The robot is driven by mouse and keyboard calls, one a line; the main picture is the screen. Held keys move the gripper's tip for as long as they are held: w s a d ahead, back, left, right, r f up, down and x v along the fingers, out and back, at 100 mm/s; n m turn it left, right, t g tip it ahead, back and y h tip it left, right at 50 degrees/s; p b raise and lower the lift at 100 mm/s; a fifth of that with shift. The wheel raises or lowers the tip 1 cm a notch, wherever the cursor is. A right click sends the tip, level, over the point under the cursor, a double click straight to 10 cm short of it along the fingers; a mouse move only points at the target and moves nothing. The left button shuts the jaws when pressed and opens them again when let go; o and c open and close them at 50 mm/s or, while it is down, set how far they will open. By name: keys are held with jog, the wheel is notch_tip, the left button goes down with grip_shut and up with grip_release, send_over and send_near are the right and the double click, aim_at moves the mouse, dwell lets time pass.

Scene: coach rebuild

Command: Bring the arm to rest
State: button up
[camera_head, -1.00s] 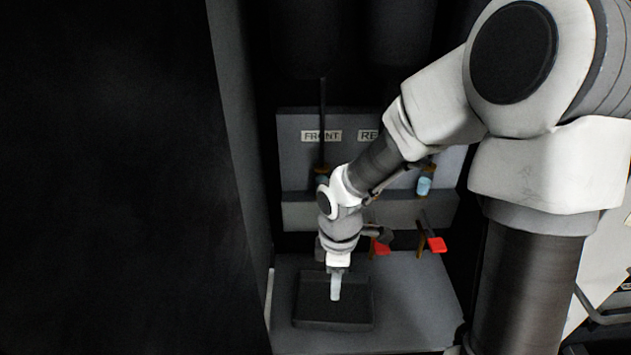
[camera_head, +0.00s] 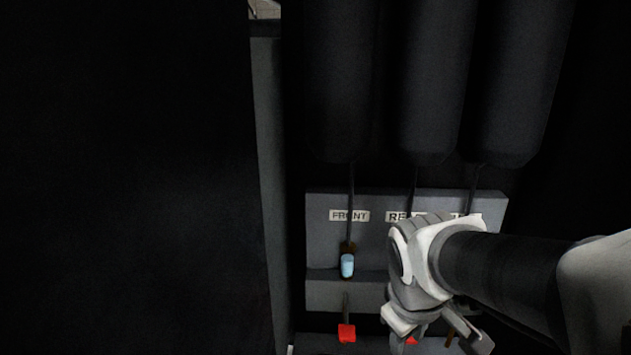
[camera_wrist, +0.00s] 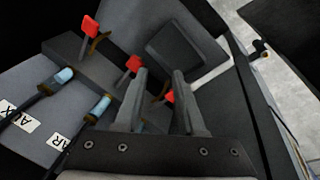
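My arm (camera_head: 510,268) reaches in from the right in the head view, with its wrist in front of the grey panel. My gripper (camera_wrist: 159,75) is open in the wrist view, with a clear gap between its two grey fingers and nothing held. In the head view the fingers are at the bottom, partly hidden by the wrist and the frame edge.
A grey panel (camera_head: 320,240) carries labels, one reading FRONT (camera_head: 349,216), light-blue cylinders (camera_head: 347,265) and red levers (camera_head: 347,333). Large dark cylinders (camera_head: 434,80) hang above it. A dark wall (camera_head: 130,180) fills the left. A dark tray (camera_wrist: 185,50) lies beyond the fingers.

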jog(key=s+r+m+t+y, duration=0.1)
jog(key=s+r+m+t, duration=0.1)
jog(key=s+r+m, duration=0.4)
jog(key=shift+s+d+r+y, duration=0.15)
jog(key=shift+s+r+y, duration=0.15)
jog(key=shift+s+r, duration=0.15)
dwell(0.8)
